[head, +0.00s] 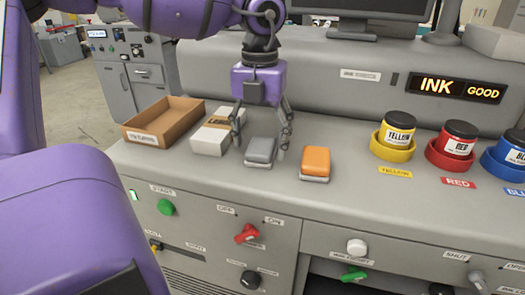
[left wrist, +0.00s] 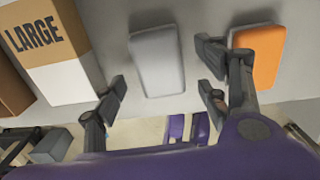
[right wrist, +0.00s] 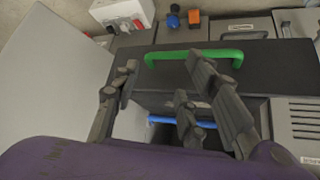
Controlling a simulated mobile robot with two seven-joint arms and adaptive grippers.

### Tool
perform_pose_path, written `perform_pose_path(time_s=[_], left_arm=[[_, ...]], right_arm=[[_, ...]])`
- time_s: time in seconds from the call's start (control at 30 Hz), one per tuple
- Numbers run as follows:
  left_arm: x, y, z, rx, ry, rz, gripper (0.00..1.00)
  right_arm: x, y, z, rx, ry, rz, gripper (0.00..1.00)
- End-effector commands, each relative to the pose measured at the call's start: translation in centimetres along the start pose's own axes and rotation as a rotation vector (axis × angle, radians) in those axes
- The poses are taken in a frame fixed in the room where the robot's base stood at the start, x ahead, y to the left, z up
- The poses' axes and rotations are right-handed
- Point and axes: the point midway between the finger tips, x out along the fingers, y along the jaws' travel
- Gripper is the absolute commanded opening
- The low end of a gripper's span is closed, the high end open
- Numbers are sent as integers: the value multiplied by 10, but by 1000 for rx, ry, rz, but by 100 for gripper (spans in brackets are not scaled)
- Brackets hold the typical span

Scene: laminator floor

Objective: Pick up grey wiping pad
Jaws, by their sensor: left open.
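The grey wiping pad (head: 261,151) lies on the grey machine top, between a cardboard box and an orange pad. In the left wrist view the grey pad (left wrist: 157,61) lies ahead of the spread fingers, with no finger seen touching it. My left gripper (head: 262,140) points down above and around the pad, open and empty. Its fingers also show in the left wrist view (left wrist: 163,98). My right gripper (right wrist: 165,100) shows only in the right wrist view, with its fingers apart and nothing between them, in front of a green handle (right wrist: 193,57).
An orange pad (head: 315,162) lies close to the right of the grey pad. A box marked LARGE (head: 210,139) and an open cardboard tray (head: 152,132) stand to the left. Yellow (head: 397,138), red (head: 453,145) and blue ink jars stand at the right. The panel edge lies in front.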

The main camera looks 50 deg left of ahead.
Motion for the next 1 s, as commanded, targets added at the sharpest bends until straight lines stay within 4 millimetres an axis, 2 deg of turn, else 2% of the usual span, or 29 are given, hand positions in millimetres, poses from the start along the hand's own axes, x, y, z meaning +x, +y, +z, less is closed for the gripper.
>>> perform_pose_path(time_s=[0.03, 0.13, 0.4, 0.8, 1.0], left_arm=[[10, 0, 0, 0, 4, 2, 67], [18, 0, 0, 0, 2, 0, 67], [21, 0, 0, 0, -1, -1, 67], [21, 0, 0, 0, 0, -1, 18], [20, 0, 0, 0, -1, -1, 18]], right_arm=[[1, 0, 0, -1, 0, 0, 40], [2, 0, -3, -1, 6, -1, 40], [4, -1, -10, -2, 19, -3, 40], [3, -1, -8, -2, 16, -2, 40], [3, -1, -7, -1, 14, -2, 40]])
